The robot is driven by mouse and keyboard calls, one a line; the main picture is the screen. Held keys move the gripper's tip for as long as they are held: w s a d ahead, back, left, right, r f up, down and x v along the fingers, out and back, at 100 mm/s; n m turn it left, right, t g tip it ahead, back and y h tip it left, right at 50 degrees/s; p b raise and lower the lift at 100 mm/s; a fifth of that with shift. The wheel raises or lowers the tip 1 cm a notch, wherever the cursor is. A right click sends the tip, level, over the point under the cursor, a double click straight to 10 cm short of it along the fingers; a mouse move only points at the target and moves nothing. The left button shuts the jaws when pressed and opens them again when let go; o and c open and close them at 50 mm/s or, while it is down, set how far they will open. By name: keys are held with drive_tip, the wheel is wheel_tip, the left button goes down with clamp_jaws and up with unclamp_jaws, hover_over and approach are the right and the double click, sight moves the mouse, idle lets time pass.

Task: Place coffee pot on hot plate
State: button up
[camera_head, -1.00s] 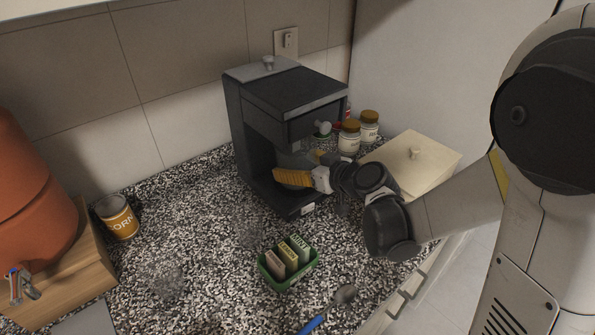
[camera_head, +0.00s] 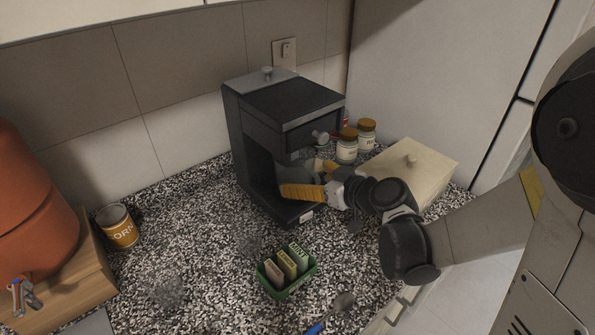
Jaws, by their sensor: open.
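The black coffee maker (camera_head: 288,105) stands against the wall, with its low base (camera_head: 290,213) at the front. A greyish rounded shape, apparently the glass coffee pot (camera_head: 295,174), is in the bay above the base. Its lower part and any handle are hidden by my gripper, so I cannot tell whether it rests on the hot plate. My gripper (camera_head: 312,179) is open at the bay's front right, with one yellow-orange finger in front of the pot and the other behind to the right. I cannot tell whether either finger touches the pot.
A green box of packets (camera_head: 288,291) and a blue-handled spoon (camera_head: 335,310) lie in front. Lidded jars (camera_head: 347,148) and a cream box (camera_head: 415,172) stand right. A corn can (camera_head: 118,229) and orange pot (camera_head: 35,205) are left. Faint clear glass objects (camera_head: 168,292) stand on the speckled counter.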

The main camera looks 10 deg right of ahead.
drive_tip(key=s+d+r+m+g+h, duration=0.1)
drive_tip(key=s+d+m+h, duration=0.1)
drive_tip(key=s, duration=0.5)
drive_tip(key=s+d+r+m+g+h+p, duration=0.1)
drive_tip(key=s+d+r+m+h, duration=0.1)
drive_tip(key=s, duration=0.5)
drive_tip(key=s+d+r+m+g+h, duration=0.2)
drive_tip(key=s+d, duration=0.3)
drive_tip(key=s, duration=0.3)
drive_tip(key=shift+d+m+h+p, duration=0.3)
drive_tip(key=shift+d+h+p, duration=0.1)
drive_tip(key=shift+h, duration=0.4)
drive_tip(key=shift+r, duration=0.1)
